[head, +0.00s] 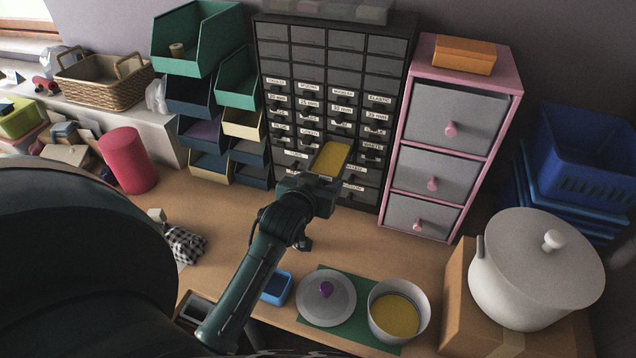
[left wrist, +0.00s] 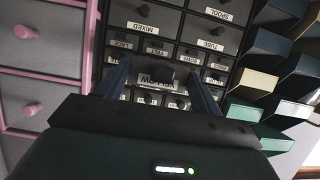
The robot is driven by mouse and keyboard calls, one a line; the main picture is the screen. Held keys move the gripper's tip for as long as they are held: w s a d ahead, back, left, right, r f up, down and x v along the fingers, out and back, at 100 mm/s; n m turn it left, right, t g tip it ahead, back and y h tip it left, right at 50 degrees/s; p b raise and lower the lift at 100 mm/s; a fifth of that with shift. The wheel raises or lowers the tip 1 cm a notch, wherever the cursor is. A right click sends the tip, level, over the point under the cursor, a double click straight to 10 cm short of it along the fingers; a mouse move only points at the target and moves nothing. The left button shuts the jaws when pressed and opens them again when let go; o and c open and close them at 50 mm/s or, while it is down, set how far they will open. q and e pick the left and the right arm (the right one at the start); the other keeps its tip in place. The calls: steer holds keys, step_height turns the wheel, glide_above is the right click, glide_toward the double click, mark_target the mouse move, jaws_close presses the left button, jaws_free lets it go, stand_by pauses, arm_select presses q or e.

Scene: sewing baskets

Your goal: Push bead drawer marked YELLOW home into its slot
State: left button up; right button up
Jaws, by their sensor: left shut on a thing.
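The bead drawer marked YELLOW (head: 332,156) sticks out of the dark drawer cabinet (head: 283,52), low in its front, and yellow beads fill it. In the left wrist view the drawer's front with its YELLOW label (left wrist: 157,82) shows between the two fingers. My left gripper (head: 317,181) is at the drawer's front and is shut on it, one finger on each side of the label in the left wrist view (left wrist: 160,90). The gripper hides part of the drawer's front in the head view. My right gripper is not in view.
A pink-framed chest (head: 489,118) stands close right of the cabinet. Stacked green and blue bins (head: 196,45) stand close left. A white pot (head: 400,287) with yellow contents and a lid (head: 340,300) lie on a green mat in front. The wooden table between is mostly clear.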

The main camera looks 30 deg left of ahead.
arm_select(q)
glide_toward(340, 144)
steer(key=shift+s+f, duration=0.15)
steer(key=shift+f, duration=1.1)
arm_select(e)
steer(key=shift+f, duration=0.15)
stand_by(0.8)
arm_select(q)
steer(key=shift+w+a+b, duration=0.25)
steer(key=shift+w+b, duration=0.1)
steer(key=shift+w, duration=0.75)
steer(key=shift+w+a+b, duration=0.25)
steer(key=shift+w+b, duration=0.1)
steer(key=shift+w, duration=0.7)
steer(key=shift+w+a+b, duration=0.25)
steer(key=shift+w+b, duration=0.1)
steer(key=shift+w, duration=0.75)
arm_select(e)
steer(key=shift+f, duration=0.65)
arm_select(q)
steer(key=o, duration=1.3)
steer(key=shift+f, duration=0.1)
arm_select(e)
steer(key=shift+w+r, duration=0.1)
